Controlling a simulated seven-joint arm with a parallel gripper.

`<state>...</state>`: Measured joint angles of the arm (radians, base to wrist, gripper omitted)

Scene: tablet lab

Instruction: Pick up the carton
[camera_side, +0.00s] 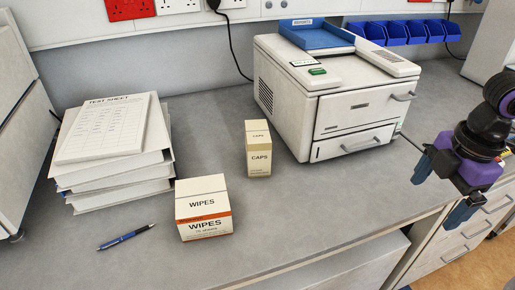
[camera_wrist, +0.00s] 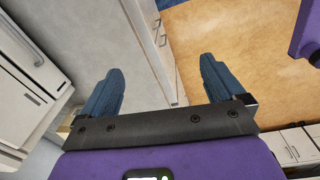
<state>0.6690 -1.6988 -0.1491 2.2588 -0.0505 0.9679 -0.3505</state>
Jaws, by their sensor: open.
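Two cartons stand upright on the grey bench in the side view. One is a white and orange carton labelled WIPES (camera_side: 203,206), near the front edge. The other is a smaller, taller cream and tan carton labelled CAPS (camera_side: 258,150), behind it and to the right. My gripper (camera_side: 438,196) is at the far right of the side view, beyond the bench front and well apart from both cartons. Its two blue fingers are spread with nothing between them. In the wrist view the open gripper (camera_wrist: 161,70) points at drawers and floor, and neither carton can be made out clearly.
A white machine (camera_side: 345,95) with a blue tray on top stands right of the CAPS carton. Binders with a test sheet (camera_side: 103,130) are stacked at left, and a blue pen (camera_side: 126,237) lies in front. Bench space between the cartons and the front edge is clear.

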